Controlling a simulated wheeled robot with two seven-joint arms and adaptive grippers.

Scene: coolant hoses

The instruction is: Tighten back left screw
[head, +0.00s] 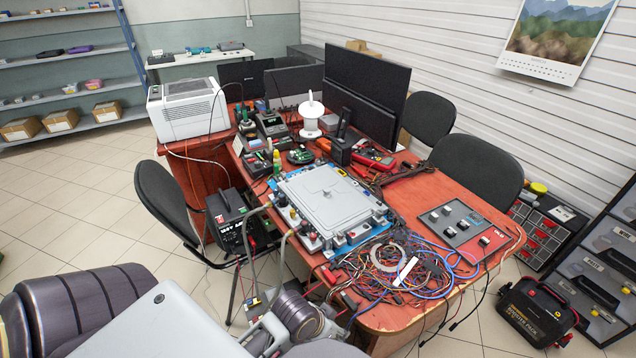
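A flat grey housing (330,198) with a raised lid lies on a blue-edged base on the red-brown table. Fittings line its left and front edges, and two grey hoses (284,255) curve down from its left side. Its back left corner shows, but a screw there is too small to make out. A slim yellow-green upright item (276,160) stands by that corner; I cannot tell what it is. My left arm comes in at the lower left, and its ringed wrist part is low, before the table's front edge. I cannot make out its fingers. My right gripper is not in view.
Tangled wires (400,270) cover the table's front right. A grey panel (455,222) lies at the right. A black power unit (232,220) stands left of the table, near a chair (165,205).

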